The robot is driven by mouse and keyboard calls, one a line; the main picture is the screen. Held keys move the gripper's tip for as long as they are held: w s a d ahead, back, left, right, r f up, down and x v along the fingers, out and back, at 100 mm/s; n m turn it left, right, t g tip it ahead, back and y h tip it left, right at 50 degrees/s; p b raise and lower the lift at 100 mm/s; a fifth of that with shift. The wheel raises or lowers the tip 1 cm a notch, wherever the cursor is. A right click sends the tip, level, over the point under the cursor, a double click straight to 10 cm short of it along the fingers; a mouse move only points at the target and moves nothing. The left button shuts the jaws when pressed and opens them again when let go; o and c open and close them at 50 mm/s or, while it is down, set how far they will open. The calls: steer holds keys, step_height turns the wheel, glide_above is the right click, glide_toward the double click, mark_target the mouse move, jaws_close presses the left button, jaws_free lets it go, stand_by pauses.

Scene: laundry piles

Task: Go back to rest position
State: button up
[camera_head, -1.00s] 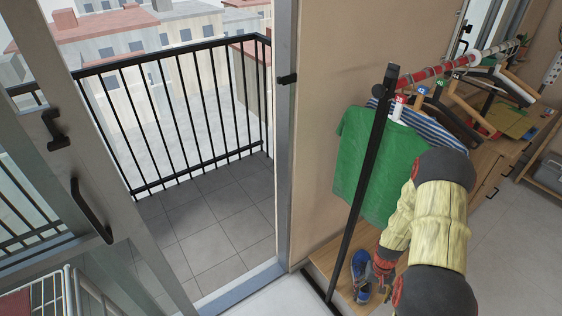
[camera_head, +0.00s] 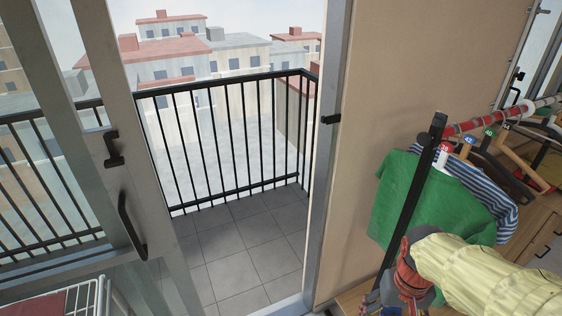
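My yellow-sleeved arm (camera_head: 475,272) reaches in from the lower right of the head view. My gripper (camera_head: 380,302) is at its red and grey end, low in the frame by the black rack post. The fingers are small and partly cut off by the bottom edge, so I cannot tell whether they are open or shut or hold anything. A green shirt (camera_head: 428,200) hangs behind and above the gripper.
A clothes rack with a black post (camera_head: 412,205) holds a striped shirt (camera_head: 492,195) and several hangers. A wooden cabinet (camera_head: 541,240) stands behind it. A sliding door (camera_head: 110,190) opens onto a tiled balcony (camera_head: 240,255). A wire drying rack (camera_head: 98,300) is at lower left.

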steer(key=s+a+r+n+t, duration=0.1)
steer(key=a+r+t, duration=0.1)
steer(key=r, duration=0.5)
steer(key=s+a+r+n+t, duration=0.1)
steer(key=a+r+t, duration=0.2)
steer(key=a+r, duration=0.2)
steer(key=shift+s+r+n+p, duration=0.2)
steer(key=shift+r+n+p, duration=0.15)
steer(key=shift+r, duration=0.6)
